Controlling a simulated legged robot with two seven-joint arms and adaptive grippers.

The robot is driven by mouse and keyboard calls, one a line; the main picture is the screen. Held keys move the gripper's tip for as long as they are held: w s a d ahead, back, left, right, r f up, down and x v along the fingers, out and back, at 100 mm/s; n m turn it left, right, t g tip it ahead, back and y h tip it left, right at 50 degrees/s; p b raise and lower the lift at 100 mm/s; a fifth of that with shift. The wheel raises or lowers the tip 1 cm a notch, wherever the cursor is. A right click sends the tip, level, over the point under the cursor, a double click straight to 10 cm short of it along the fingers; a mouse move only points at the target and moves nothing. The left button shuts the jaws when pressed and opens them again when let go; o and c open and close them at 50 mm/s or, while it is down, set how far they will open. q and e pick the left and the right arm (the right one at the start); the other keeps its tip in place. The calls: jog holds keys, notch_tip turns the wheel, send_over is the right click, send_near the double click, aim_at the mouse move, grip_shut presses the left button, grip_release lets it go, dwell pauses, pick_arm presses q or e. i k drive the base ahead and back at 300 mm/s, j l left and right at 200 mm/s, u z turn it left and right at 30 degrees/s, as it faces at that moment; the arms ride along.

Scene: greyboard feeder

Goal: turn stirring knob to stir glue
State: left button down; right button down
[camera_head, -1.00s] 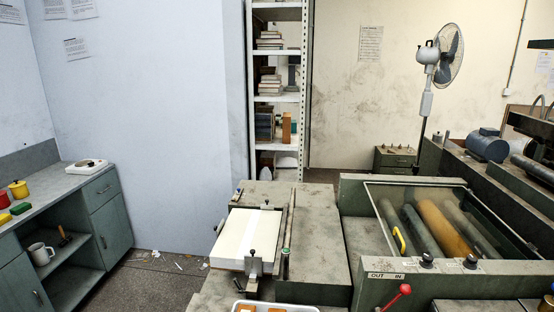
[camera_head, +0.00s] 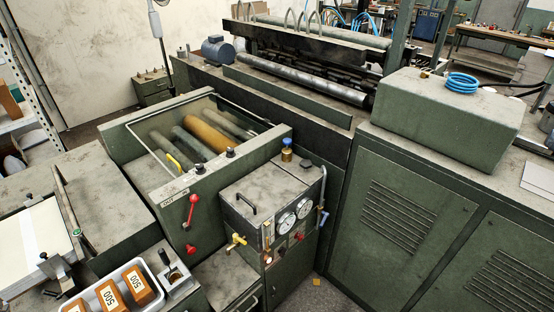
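The glue machine (camera_head: 150,205) is a green housing with a glass-topped bay of rollers, one of them amber (camera_head: 206,133). Its front panel carries two dark knobs, a left one (camera_head: 198,168) and a right one (camera_head: 230,153), beside a label. A red-handled lever (camera_head: 192,207) and a red ball (camera_head: 190,248) are below. A green box (camera_head: 245,215) stands to the right with two gauges (camera_head: 295,217), a yellow valve (camera_head: 236,241) and a blue-capped fitting (camera_head: 287,143). I cannot tell which knob is the stirring knob. Neither of my grippers is in view.
A white tray (camera_head: 155,267) with orange blocks marked 500 is at the lower left, by a paper stack (camera_head: 35,246). Green cabinets (camera_head: 400,215) stand at the right, with a blue hose coil (camera_head: 461,83) on top. Some bare floor (camera_head: 320,296) shows at bottom centre.

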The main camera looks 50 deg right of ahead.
aim_at(306, 164)
jog(key=z, duration=1.85)
